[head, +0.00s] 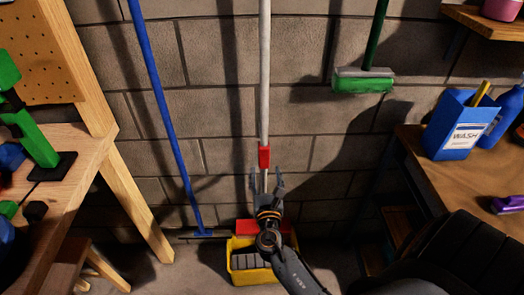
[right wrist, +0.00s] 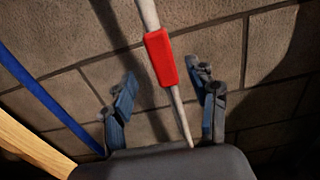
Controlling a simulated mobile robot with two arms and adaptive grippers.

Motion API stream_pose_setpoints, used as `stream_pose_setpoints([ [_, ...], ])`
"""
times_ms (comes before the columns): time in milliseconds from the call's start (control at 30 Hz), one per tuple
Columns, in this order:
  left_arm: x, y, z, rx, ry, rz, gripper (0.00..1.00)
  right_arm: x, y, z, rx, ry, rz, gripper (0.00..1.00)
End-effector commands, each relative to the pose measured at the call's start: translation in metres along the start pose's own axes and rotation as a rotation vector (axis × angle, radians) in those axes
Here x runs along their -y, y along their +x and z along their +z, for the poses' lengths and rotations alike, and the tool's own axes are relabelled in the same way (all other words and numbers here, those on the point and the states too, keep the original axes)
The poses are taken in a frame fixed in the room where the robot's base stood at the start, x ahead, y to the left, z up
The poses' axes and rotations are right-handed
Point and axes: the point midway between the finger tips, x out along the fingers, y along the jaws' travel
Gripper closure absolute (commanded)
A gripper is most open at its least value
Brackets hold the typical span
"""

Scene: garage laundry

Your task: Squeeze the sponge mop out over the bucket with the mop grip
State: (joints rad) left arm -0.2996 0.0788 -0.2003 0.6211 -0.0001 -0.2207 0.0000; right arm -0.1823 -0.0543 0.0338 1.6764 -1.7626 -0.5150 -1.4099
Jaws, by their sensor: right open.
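The mop has a pale pole (head: 264,70) that stands nearly upright in front of the wall. A red grip (head: 264,157) sits on it; the grip also shows in the right wrist view (right wrist: 161,58). The pole's lower end is hidden behind my arm. The yellow bucket (head: 240,275) stands on the floor below, with a red part (head: 245,227) at its back and grey blocks in it. My right gripper (head: 266,182) is open just below the red grip. In the right wrist view its fingers (right wrist: 165,97) are spread on both sides of the pole. My left gripper is out of view.
A blue-handled tool (head: 163,110) leans left of the mop. A green-headed brush (head: 362,81) hangs at the right. A wooden bench (head: 90,147) stands at left, a worktop (head: 450,185) with a blue wash box (head: 455,125) at right.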

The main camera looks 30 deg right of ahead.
Motion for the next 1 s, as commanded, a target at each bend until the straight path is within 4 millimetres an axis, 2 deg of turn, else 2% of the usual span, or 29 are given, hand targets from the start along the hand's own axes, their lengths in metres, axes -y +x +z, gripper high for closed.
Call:
stream_pose_setpoints([
  [33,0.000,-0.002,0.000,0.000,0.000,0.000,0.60,0.000,0.013,0.002,0.002,0.001,-0.001,0.42],
  [200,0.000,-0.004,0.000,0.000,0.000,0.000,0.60,0.000,0.050,0.002,0.001,0.002,-0.001,0.42],
  [433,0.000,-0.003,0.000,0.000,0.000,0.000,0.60,0.000,0.086,-0.001,-0.001,0.002,0.000,0.42],
  [600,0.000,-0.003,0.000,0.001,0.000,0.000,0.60,0.000,0.097,-0.001,-0.002,0.003,0.001,0.42],
  [900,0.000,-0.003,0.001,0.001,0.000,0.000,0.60,0.000,0.099,-0.001,-0.003,0.003,0.001,0.42],
  [1000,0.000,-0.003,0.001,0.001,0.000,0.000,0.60,0.000,0.099,-0.001,-0.003,0.003,0.001,0.62],
])
